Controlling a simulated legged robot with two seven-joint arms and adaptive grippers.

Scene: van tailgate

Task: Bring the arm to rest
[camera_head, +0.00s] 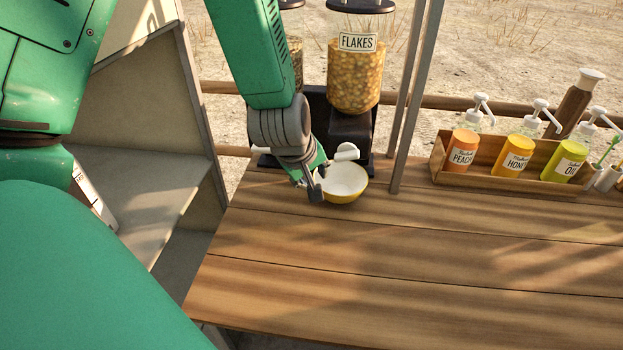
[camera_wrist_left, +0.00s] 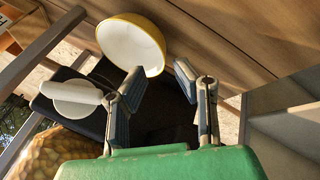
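My left arm reaches in from the top left in the head view. Its gripper (camera_head: 312,188) is low over the wooden table, at the left side of a yellow bowl (camera_head: 350,197). In the left wrist view the gripper (camera_wrist_left: 158,76) is open, with a clear gap between its fingers. The bowl (camera_wrist_left: 128,45) is white inside and looks empty; its rim is close to the fingertips. I cannot tell whether a finger touches it. My right gripper is in neither view.
The flakes dispenser (camera_head: 355,75) stands behind the bowl, its white knob (camera_head: 347,152) close to the gripper. A grey post (camera_head: 414,95) rises right of the bowl. A wooden box (camera_head: 440,168) holds pump bottles. The table's front and middle (camera_head: 420,265) are clear. Shelves stand left.

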